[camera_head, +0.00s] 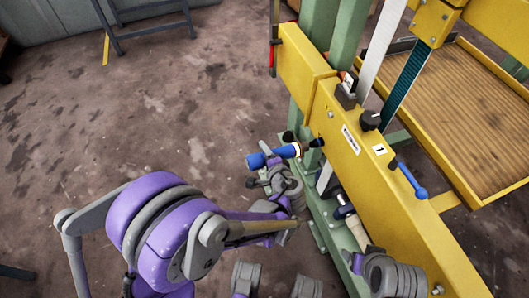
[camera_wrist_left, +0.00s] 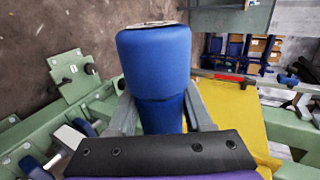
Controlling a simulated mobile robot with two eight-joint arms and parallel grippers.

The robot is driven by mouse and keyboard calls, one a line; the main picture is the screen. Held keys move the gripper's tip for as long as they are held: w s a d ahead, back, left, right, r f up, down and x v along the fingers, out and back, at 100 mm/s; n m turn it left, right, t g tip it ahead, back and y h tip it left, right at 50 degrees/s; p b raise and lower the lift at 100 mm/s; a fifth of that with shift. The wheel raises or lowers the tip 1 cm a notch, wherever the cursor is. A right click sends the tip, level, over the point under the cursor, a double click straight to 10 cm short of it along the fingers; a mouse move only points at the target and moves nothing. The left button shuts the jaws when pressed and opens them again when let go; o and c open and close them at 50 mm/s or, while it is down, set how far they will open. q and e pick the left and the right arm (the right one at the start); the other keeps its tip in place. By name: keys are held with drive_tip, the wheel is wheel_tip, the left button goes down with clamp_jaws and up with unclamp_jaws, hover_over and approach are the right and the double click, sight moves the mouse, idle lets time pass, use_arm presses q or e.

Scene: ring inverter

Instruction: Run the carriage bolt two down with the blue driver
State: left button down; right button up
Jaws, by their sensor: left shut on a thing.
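The blue driver (camera_head: 267,157) is at the middle of the head view, beside the yellow beam (camera_head: 345,150). Its pale-collared end points right toward a black knob-like part (camera_head: 317,142) at the beam's left side. I cannot tell if it touches. My left gripper (camera_head: 271,172) is shut on the driver. In the left wrist view the driver's thick blue handle (camera_wrist_left: 155,60) stands between the grey fingers (camera_wrist_left: 162,112). Carriage bolt two cannot be picked out clearly; the driver's working end is hidden in the wrist view.
A black knob (camera_head: 370,120), a blue-handled lever (camera_head: 412,185) and a plate marked 1 (camera_head: 379,149) are on the beam. Green posts (camera_head: 340,50) rise behind. A ribbed brown bed (camera_head: 470,110) lies right. Open stained floor (camera_head: 150,130) lies left.

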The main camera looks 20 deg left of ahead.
use_arm(q)
drive_tip(key=shift+d, duration=0.1)
drive_tip(key=shift+s+a, duration=0.45)
drive_tip(key=shift+a, duration=0.25)
drive_tip(key=shift+s+a, duration=0.5)
drive_tip(key=shift+a, duration=0.25)
drive_tip(key=shift+s+a, duration=0.45)
drive_tip(key=shift+a, duration=0.25)
